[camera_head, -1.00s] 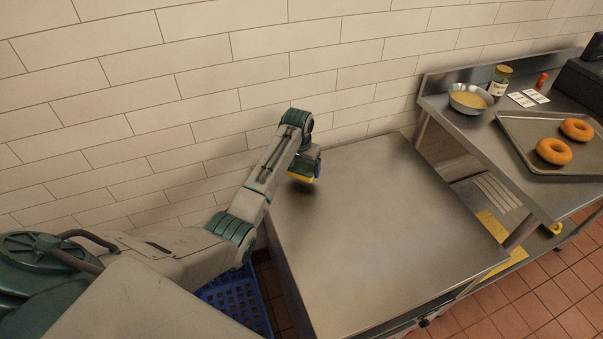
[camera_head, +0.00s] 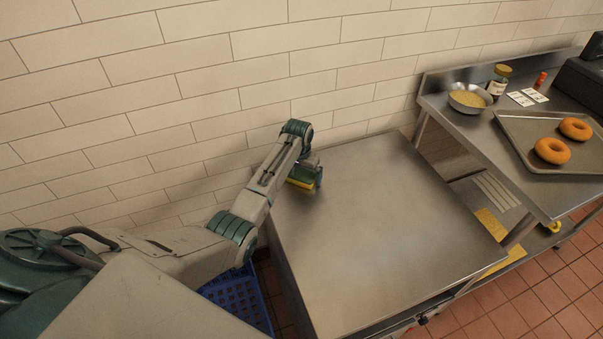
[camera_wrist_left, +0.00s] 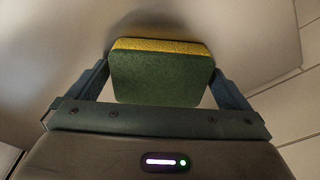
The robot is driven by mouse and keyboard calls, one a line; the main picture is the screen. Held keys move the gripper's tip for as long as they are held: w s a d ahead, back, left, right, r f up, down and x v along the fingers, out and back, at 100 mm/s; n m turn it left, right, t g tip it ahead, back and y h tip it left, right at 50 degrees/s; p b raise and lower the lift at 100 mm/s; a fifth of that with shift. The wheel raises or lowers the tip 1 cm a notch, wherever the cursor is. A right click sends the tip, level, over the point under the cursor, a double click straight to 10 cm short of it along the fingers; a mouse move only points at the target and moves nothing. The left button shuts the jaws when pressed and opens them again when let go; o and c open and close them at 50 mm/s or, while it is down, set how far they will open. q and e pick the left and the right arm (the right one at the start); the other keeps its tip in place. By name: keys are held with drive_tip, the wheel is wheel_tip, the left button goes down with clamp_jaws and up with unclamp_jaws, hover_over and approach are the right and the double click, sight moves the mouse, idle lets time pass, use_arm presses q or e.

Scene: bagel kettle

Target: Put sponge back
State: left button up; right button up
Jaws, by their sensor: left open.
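The sponge, yellow with a green scouring side, is at the wall-side left corner of the steel table (camera_head: 380,230). In the head view its yellow edge (camera_head: 299,184) shows under my left gripper (camera_head: 307,178). In the left wrist view the sponge (camera_wrist_left: 160,82) lies between the two fingers of my left gripper (camera_wrist_left: 162,90), green face toward the camera. The fingers are open, one on each side of the sponge and close to its edges. I cannot tell whether they touch it. My right gripper is not in view.
The rest of the steel tabletop is bare. A tiled wall runs behind it. At the right, a higher counter holds a bowl (camera_head: 467,99), a jar (camera_head: 498,80) and a tray (camera_head: 520,160) with two bagels (camera_head: 552,150). A blue crate (camera_head: 238,300) stands on the floor at the left.

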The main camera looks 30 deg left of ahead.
sight(300, 176)
use_arm(q)
wheel_tip(300, 176, up, 12)
drive_tip(key=s, duration=0.1)
drive_tip(key=shift+s+r+b, duration=0.15)
drive_tip(key=shift+s+b, duration=0.05)
drive_tip(key=shift+b, duration=0.25)
